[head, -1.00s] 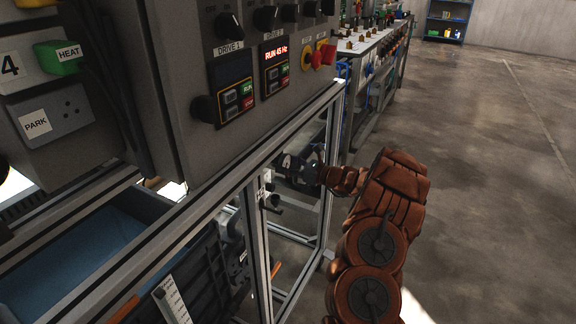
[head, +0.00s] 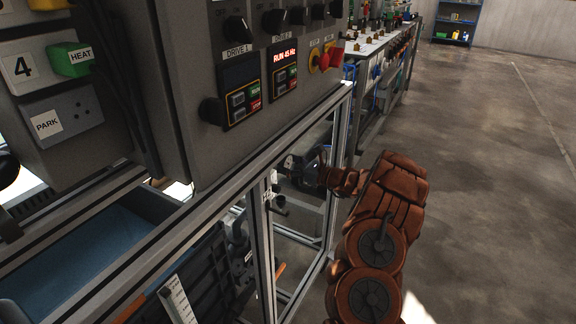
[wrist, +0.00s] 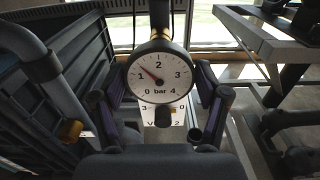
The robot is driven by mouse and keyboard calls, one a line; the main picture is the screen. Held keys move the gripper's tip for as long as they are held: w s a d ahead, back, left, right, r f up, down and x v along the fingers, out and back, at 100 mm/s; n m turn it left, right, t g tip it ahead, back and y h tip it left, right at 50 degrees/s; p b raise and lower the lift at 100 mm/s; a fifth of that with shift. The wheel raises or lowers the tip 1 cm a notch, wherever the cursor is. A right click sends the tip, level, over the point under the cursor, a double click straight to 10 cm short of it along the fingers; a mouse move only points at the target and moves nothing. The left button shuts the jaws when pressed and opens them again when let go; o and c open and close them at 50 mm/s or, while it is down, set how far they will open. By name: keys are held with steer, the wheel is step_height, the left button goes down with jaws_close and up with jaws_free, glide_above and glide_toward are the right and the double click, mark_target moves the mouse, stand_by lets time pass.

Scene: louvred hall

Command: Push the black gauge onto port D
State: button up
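The black gauge (wrist: 160,76) is in the middle of the wrist view, its white dial facing the camera and the red needle near 1 bar. A brass collar (wrist: 160,38) and a dark stem rise from its top in the picture. My gripper (wrist: 160,90) has one finger at each side of the gauge and appears shut on it. In the head view my gripper (head: 306,168) is beside the aluminium frame, below the drive panel, small and dark. I cannot make out port D in either view.
The drive panel (head: 225,80) and aluminium frame (head: 262,225) stand close on the left. A blue bin (head: 80,260) sits inside the frame. A grey bin (wrist: 45,90) and a dark bench structure (wrist: 285,55) flank the wrist view. Open floor (head: 480,160) lies right.

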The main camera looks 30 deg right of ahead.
steer(key=o, duration=0.4)
steer(key=shift+c, duration=0.2)
steer(key=shift+p+v, duration=0.55)
steer(key=shift+v, duration=0.9)
steer(key=shift+p+v, duration=0.65)
steer(key=shift+v, duration=1.35)
